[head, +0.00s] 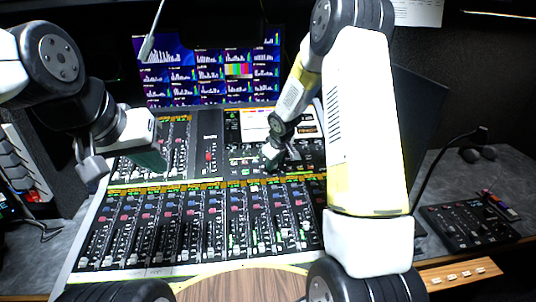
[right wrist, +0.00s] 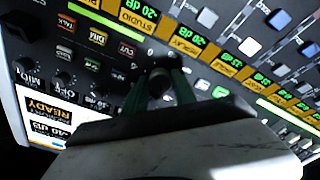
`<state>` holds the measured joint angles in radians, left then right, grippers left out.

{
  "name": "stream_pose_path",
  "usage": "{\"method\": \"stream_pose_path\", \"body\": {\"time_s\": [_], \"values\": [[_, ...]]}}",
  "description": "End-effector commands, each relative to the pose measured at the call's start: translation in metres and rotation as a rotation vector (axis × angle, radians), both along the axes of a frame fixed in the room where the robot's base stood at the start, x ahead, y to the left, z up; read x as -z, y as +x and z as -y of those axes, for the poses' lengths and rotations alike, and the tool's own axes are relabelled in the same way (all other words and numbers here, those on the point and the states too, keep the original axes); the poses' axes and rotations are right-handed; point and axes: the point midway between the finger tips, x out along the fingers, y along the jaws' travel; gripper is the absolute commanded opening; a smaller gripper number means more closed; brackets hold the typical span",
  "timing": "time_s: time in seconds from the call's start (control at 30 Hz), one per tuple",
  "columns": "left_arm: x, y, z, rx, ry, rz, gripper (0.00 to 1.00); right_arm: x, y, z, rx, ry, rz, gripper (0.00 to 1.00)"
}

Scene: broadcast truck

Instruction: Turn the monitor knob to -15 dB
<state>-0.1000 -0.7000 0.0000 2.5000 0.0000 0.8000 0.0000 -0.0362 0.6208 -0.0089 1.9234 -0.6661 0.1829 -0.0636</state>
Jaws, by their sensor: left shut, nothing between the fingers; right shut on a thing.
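The monitor knob (right wrist: 160,78) is a dark round knob on the mixing console. In the right wrist view it sits between the green fingertips of my right gripper (right wrist: 160,92), which is shut on it. In the head view my right gripper (head: 273,155) reaches down to the upper middle of the console (head: 208,182) and hides the knob. A small white display (right wrist: 47,118) appears upside down in the right wrist view. It reads READY, with a dB value that looks like -40. My left gripper (head: 152,160) is shut and empty above the console's left part.
Rows of faders and buttons (head: 200,225) fill the console below my right gripper. A monitor screen (head: 210,70) stands behind. A small black control box (head: 468,225) lies on the desk at right. Several small knobs (right wrist: 65,78) and buttons surround the held knob.

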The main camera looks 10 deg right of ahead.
Motion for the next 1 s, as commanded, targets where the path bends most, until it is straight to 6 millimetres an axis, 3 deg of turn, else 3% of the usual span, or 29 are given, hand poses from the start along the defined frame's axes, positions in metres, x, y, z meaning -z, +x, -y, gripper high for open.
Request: {"method": "stream_pose_path", "body": {"time_s": [0.5, 1.0], "values": [[0.0, 0.0, 0.0, 0.0, 0.0, 0.0, 0.0, -0.0004, -0.0001, -0.002, 0.372, 0.158, 0.002, 0.0], [0.0, 0.0, 0.0, 0.0, 0.0, 0.0, 0.0, -0.0001, -0.0001, -0.0014, 0.485, 0.206, 0.002, 0.0]]}}
